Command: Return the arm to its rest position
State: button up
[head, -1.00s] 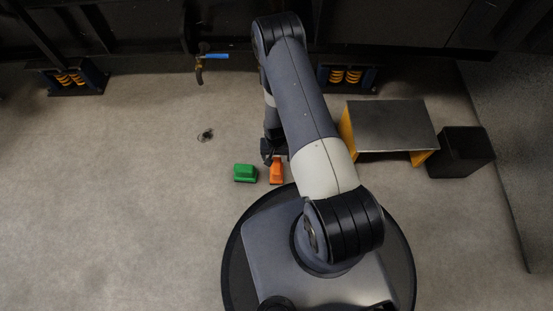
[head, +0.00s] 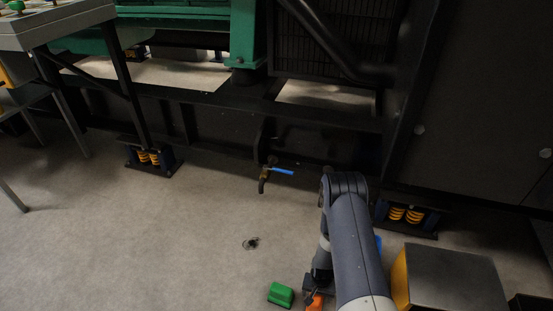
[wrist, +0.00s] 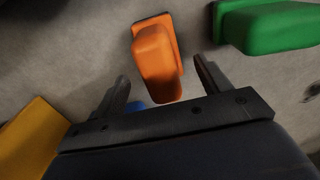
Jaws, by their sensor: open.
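My gripper (head: 312,294) hangs low in front of my robot base, at the bottom of the head view. In the wrist view my gripper (wrist: 161,70) is open, its two dark fingers apart with nothing clamped. An orange block (wrist: 157,60) shows between and beyond the fingers; I cannot tell how far beneath them it is. In the head view the orange block (head: 315,303) is partly cut off by the lower edge. My arm (head: 352,245) is bent, with its elbow high and its forearm reaching down.
A green block (head: 281,294) lies on the floor left of the orange one. A metal-topped yellow stand (head: 455,278) is right of my arm. A blue-handled valve (head: 278,171) and the dark genset frame are ahead. Open floor (head: 130,240) lies to the left.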

notch_tip(320, 180, down, 5)
jog(key=shift+f+b, duration=0.15)
jog(key=shift+b, duration=0.85)
jog(key=shift+r+p, duration=1.05)
jog(key=shift+r, duration=0.75)
